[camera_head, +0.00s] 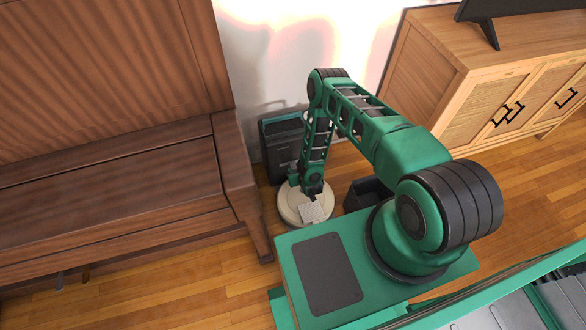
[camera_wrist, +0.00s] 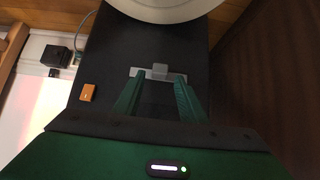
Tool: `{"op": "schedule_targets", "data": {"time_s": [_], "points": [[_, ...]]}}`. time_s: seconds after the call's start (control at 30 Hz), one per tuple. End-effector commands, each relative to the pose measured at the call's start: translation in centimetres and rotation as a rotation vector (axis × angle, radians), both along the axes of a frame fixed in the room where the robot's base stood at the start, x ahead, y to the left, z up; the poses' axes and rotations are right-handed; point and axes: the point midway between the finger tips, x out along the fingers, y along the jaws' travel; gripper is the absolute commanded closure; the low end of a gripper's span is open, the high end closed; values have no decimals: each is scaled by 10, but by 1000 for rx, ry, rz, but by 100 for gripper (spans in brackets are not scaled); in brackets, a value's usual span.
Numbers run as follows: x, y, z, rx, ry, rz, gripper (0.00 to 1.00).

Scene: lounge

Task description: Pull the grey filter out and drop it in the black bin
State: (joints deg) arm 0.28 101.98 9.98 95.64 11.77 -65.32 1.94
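The grey filter (camera_wrist: 148,73) shows in the wrist view as a narrow grey bar with a small raised tab, set in the black dock (camera_wrist: 104,48). My gripper (camera_wrist: 159,79) is open, its two green fingers apart with the tab between and just beyond their tips. I see no contact with the tab. In the head view my gripper (camera_head: 312,193) hangs by the dock (camera_head: 283,148), above a round cream robot vacuum (camera_head: 291,207); the filter cannot be made out there. The black bin (camera_head: 362,192) stands right of the vacuum, partly hidden by my arm.
An orange button (camera_wrist: 87,92) is on the dock. A wall socket with a black plug (camera_wrist: 57,55) is beside it. A brown piano (camera_head: 120,190) stands close on the left, a wooden cabinet (camera_head: 490,90) on the right. Some floor is clear between the bin and the cabinet.

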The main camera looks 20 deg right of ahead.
Motion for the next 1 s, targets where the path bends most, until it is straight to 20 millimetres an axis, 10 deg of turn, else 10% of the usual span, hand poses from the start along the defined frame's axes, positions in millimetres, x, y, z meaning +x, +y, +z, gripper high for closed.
{"op": "schedule_targets", "data": {"time_s": [1.0], "points": [[51,0,-45,0,-2,0,62]]}}
